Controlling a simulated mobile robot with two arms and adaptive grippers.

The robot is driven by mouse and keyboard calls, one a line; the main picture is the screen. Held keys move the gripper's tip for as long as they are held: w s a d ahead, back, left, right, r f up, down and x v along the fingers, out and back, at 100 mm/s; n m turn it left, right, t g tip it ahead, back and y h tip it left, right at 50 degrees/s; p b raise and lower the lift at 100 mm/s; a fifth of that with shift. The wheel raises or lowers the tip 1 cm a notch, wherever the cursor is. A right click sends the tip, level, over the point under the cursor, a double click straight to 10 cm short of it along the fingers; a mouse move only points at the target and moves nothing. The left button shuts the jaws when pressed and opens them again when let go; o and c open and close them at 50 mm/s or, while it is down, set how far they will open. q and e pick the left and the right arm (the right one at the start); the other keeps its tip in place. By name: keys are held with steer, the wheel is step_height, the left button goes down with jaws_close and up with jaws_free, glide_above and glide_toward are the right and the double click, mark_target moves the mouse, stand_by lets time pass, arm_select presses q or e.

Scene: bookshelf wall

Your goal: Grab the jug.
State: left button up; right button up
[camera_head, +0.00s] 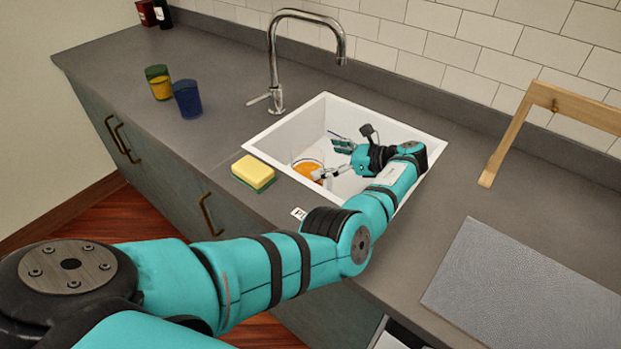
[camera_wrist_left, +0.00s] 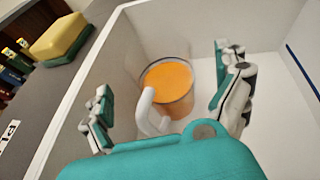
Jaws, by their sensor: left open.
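The jug is a clear vessel with orange contents and a white handle. It stands in the white sink, near the sink's left side, in the head view (camera_head: 306,168) and in the left wrist view (camera_wrist_left: 171,88). My left gripper (camera_head: 328,160) is inside the sink, just right of the jug in the head view. In the left wrist view my left gripper (camera_wrist_left: 165,98) is open, with one finger on each side of the jug and its handle toward the camera. I cannot tell whether a finger touches it. My right gripper is not in view.
The sink walls (camera_head: 272,151) surround the jug and gripper. A yellow sponge (camera_head: 253,171) lies beside the sink. A faucet (camera_head: 273,60) rises behind. A blue cup (camera_head: 187,99) and a green-yellow cup (camera_head: 158,82) stand left. A wooden frame (camera_head: 515,125) and grey mat (camera_head: 520,285) are right.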

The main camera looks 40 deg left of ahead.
mark_target(294, 158)
arm_select(q)
steer(key=p+x, duration=0.1)
steer(key=x, duration=0.4)
steer(key=shift+s+a+r, duration=0.1)
steer(key=shift+s+a, duration=0.05)
steer(key=c, duration=1.4)
steer(key=shift+r, duration=0.15)
steer(key=shift+c, duration=0.5)
